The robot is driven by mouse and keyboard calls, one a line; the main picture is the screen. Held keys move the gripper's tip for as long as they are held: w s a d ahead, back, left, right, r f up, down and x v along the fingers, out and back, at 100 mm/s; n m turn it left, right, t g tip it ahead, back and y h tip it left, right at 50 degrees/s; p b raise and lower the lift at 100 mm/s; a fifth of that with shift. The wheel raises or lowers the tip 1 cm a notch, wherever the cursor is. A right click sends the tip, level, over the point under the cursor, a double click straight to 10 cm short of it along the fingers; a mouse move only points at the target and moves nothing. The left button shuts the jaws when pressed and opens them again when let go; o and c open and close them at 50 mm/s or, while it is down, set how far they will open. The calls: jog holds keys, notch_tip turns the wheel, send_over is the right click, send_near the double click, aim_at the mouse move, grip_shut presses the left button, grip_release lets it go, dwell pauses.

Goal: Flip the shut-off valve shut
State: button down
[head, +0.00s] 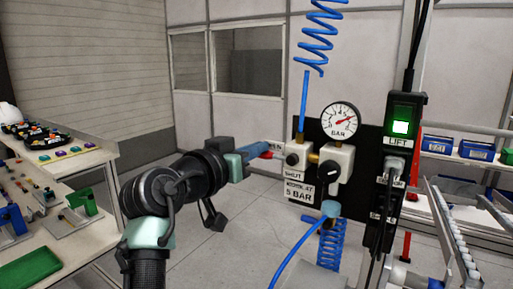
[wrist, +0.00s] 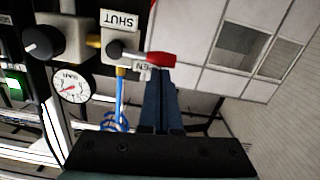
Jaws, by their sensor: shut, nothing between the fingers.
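The shut-off valve (head: 297,157) is a pale block with a knob-like hub on a black panel. Its red lever (head: 267,155) points left, beside the partly hidden OPEN label (head: 276,147). The SHUT label (head: 295,174) is below the valve. In the wrist view, which is upside down, the red lever (wrist: 155,59) sticks out sideways from the valve (wrist: 117,48). My gripper (head: 261,148) is shut and empty, its blue fingertips right at the lever's outer part. In the wrist view the fingertips (wrist: 161,73) overlap the lever's edge; I cannot tell if they touch.
A pressure gauge (head: 341,121) and a regulator with a black knob (head: 330,170) sit right of the valve. A blue coiled hose (head: 318,38) hangs above. A lift control box (head: 401,127) with a green light is further right. A workbench (head: 75,160) stands left; floor between is clear.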

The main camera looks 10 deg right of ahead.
jog(key=shift+f, duration=0.2)
notch_tip(320, 180, down, 7)
jog(key=s+d+n+p, duration=0.2)
jog(key=n+p, duration=0.2)
jog(key=n, duration=1.1)
jog(key=shift+s+d+f+h, duration=0.2)
jog(key=shift+s+d+h, duration=0.05)
jog(key=shift+h, duration=0.15)
jog(key=shift+s+d, duration=0.1)
jog(key=b+v, duration=0.4)
jog(key=v, duration=0.9)
